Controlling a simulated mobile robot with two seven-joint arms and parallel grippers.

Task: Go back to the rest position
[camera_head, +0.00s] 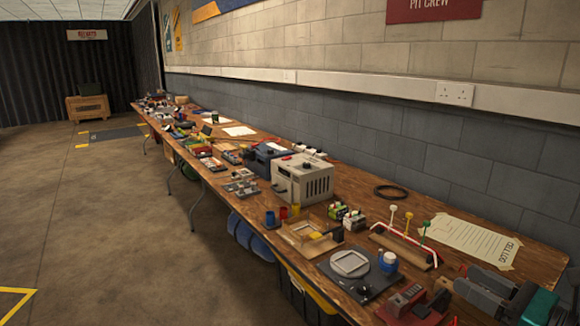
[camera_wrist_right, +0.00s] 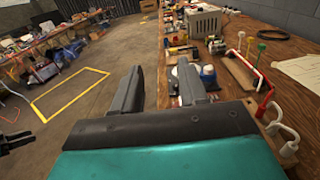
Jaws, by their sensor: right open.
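My right gripper (camera_head: 466,280) is at the lower right of the head view, over the near end of the long wooden table. In the right wrist view its two grey fingers stand wide apart with nothing between them, so the right gripper (camera_wrist_right: 157,78) is open and empty. My left gripper does not show in the head view.
The wooden table (camera_head: 350,180) runs along the wall, crowded with gear. Near the gripper are a dark board (camera_head: 372,287), a blue-capped white bottle (camera_head: 388,262), a red device (camera_head: 402,302) and a rack with a red-white tube (camera_head: 405,250). Floor (camera_head: 100,220) at left is clear.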

